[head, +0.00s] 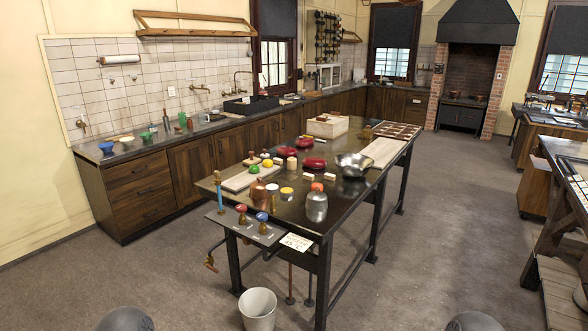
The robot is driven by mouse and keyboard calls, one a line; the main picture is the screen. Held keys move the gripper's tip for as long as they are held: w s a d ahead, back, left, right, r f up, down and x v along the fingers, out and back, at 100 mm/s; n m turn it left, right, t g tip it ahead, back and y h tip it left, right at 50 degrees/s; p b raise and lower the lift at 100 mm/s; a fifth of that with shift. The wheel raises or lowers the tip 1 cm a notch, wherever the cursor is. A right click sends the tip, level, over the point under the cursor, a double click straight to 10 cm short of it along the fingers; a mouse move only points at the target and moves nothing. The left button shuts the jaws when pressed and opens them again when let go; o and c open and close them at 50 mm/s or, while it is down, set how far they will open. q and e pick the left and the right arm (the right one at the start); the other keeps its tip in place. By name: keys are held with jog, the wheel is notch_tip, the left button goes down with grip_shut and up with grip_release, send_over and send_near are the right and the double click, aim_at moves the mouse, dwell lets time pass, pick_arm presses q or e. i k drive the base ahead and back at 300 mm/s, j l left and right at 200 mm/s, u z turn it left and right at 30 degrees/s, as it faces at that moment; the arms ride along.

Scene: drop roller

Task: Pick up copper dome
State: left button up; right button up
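A small copper-coloured dome (258,189) stands near the close left end of the long dark table (340,200), just in front of a pale board (238,182). Neither of my grippers shows in the head view. Only two dark rounded parts, likely of my own arms, show at the bottom edge.
A silver canister (316,206), a metal bowl (354,165) and red dishes (314,163) stand on the same table. A white bucket (258,309) is on the floor by its near end. Open floor lies right of the table.

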aim_at(257, 189)
jog(key=i+l+u, duration=0.2)
jog(key=i, duration=0.3)
jog(key=i+l+u, duration=0.2)
jog(key=i, duration=0.3)
